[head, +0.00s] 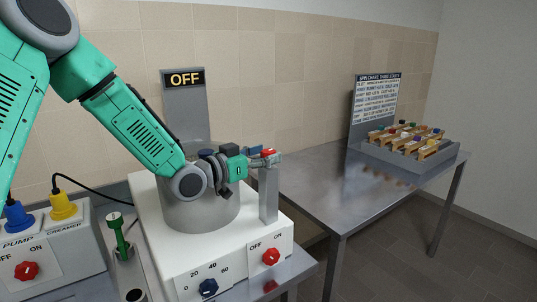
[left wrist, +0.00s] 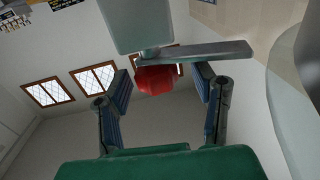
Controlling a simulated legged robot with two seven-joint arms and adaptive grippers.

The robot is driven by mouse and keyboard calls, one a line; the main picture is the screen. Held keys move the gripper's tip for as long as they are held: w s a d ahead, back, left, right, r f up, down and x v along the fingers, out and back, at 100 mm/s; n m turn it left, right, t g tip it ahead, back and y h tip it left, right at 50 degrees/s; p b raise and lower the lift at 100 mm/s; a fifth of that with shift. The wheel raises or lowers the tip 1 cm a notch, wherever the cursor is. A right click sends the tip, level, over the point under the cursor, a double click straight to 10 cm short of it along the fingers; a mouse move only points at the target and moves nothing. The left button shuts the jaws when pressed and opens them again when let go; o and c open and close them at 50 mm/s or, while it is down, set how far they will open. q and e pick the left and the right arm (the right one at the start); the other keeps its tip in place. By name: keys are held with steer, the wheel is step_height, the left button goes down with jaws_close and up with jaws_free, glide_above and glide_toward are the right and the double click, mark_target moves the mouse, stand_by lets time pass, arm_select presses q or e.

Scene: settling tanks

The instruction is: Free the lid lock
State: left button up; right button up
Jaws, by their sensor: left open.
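The centrifuge is a white box (head: 185,258) with a grey drum (head: 200,212) on top. A grey post (head: 268,200) stands at the drum's right. A red knob (head: 268,153) shows at the post's top, and in the left wrist view the red knob (left wrist: 156,80) sits below a flat grey bar (left wrist: 200,54). My left gripper (head: 272,159) reaches over the drum to the post top. Its fingers are open, one on each side of the knob; I cannot tell whether they touch it. My arm hides part of the drum top. My right gripper is not in view.
An "OFF" sign (head: 185,79) stands behind the drum. The front panel has a red switch (head: 271,257) and a dark dial (head: 208,287). A pump box (head: 40,255) and a green-handled piece (head: 117,232) are at left. A metal table (head: 330,190) with a sample rack (head: 385,149) is at right.

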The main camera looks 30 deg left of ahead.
arm_select(q)
steer(key=v, duration=1.1)
steer(key=shift+w, duration=0.1)
